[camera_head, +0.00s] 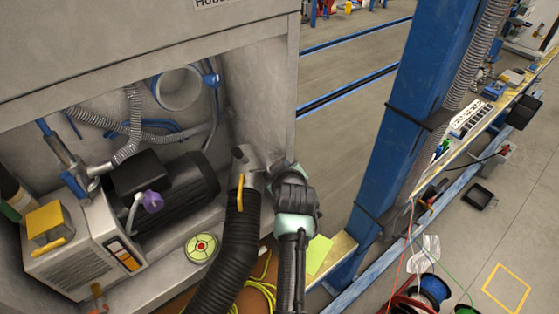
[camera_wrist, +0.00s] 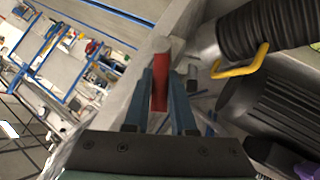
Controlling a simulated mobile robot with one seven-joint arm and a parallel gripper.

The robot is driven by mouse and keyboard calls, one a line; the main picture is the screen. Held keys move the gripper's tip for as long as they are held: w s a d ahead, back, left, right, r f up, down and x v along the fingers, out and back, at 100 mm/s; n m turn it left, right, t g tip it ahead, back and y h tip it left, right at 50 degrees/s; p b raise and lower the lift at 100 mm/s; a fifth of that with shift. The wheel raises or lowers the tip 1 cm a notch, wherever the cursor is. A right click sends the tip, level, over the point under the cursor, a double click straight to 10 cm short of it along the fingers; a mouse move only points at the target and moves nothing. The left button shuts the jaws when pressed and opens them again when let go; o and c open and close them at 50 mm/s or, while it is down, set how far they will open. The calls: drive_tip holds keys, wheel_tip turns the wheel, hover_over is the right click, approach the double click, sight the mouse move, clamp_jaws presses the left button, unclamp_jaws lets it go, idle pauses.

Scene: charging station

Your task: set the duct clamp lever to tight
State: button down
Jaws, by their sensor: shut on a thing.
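A black ribbed duct (camera_head: 229,245) rises to a grey metal collar (camera_head: 245,158) at the cabinet's right side. In the wrist view, the duct (camera_wrist: 272,30) and collar (camera_wrist: 206,45) lie at upper right. A red lever (camera_wrist: 160,95), seemingly the clamp lever, stands between the blue fingers of my gripper (camera_wrist: 160,76), which is shut on it. In the head view, my gripper (camera_head: 277,172) is right beside the collar; its wrist hides the lever and most of the fingers. A yellow handle (camera_head: 240,191) sits on the duct, apart from the fingers; it also shows in the wrist view (camera_wrist: 243,70).
A black motor (camera_head: 165,190), grey hoses and a grey box with a yellow top (camera_head: 45,219) fill the cabinet left of the duct. A blue post (camera_head: 400,130) stands to the right. A yellow cable (camera_head: 260,290) lies below. Open floor (camera_head: 345,140) shows behind my gripper.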

drive_tip(key=shift+w+d+r+m+g+y, duration=0.3)
drive_tip(key=shift+d+m+g+y, duration=0.15)
drive_tip(key=shift+m+g+y, duration=0.25)
drive_tip(key=shift+w+d+m+g+y+b, duration=0.3)
drive_tip(key=shift+d+m+g+y+b, duration=0.15)
drive_tip(key=shift+g+y, duration=0.4)
drive_tip(key=c, duration=0.8)
unclamp_jaws()
drive_tip(key=shift+f, duration=0.1)
drive_tip(key=shift+o, duration=0.2)
drive_tip(key=v, duration=1.3)
